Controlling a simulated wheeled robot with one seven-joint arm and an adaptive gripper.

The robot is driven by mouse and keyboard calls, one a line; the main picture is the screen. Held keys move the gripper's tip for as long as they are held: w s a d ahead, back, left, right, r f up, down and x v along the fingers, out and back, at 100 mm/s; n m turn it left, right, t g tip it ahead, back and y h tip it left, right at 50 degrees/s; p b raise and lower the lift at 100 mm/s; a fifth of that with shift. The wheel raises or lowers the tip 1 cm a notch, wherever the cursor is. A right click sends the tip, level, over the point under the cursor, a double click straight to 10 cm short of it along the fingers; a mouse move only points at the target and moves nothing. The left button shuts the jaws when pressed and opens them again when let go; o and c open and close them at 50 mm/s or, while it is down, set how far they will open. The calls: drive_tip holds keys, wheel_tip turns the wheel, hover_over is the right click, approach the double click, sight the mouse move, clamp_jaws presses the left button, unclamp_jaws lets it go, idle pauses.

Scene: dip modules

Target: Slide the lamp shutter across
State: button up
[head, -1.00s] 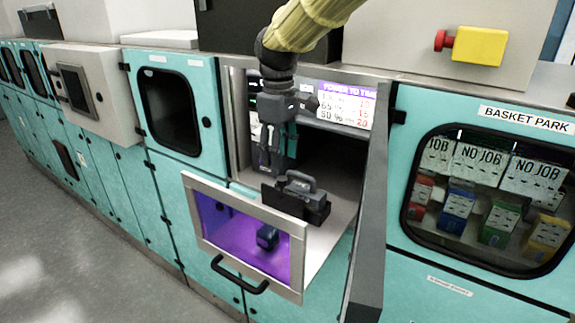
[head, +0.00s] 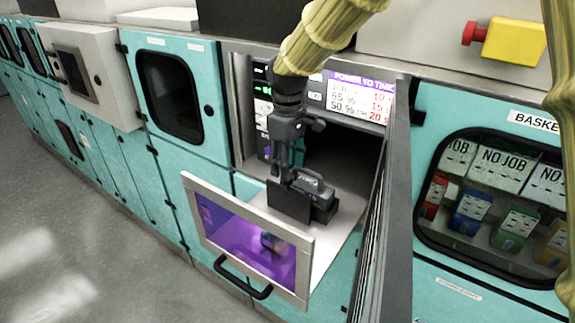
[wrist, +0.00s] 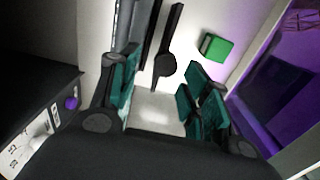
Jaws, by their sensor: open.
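My gripper (head: 284,172) points down inside the open teal machine bay. In the wrist view its teal-padded fingers (wrist: 166,88) are apart with nothing held between them. A dark block with a grey handle-like top (head: 308,188) is just below and right of the gripper in the head view; I cannot tell whether they touch. In the wrist view a black bar with a round knob (wrist: 166,64) lies beyond the gap between the fingers. No part is clearly identifiable as the lamp shutter.
A purple-windowed front panel with a black handle (head: 245,240) bounds the light tray. A small green block (wrist: 215,47) lies near the purple window (wrist: 285,85). A grey upright panel (head: 397,210) stands right of the bay. A display (head: 360,100) is at the back.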

sight(288, 197)
drive_tip(key=shift+s+f+p, duration=0.2)
drive_tip(key=shift+s+f, duration=0.05)
drive_tip(key=shift+f, duration=0.2)
drive_tip(key=shift+s+f+p, duration=0.2)
drive_tip(key=shift+f, duration=0.25)
drive_tip(key=shift+w+f, duration=0.25)
drive_tip(key=shift+f, duration=0.15)
drive_tip(key=shift+s+a+r, duration=0.1)
drive_tip(key=shift+s+r, duration=0.05)
drive_tip(key=c, duration=0.5)
clamp_jaws()
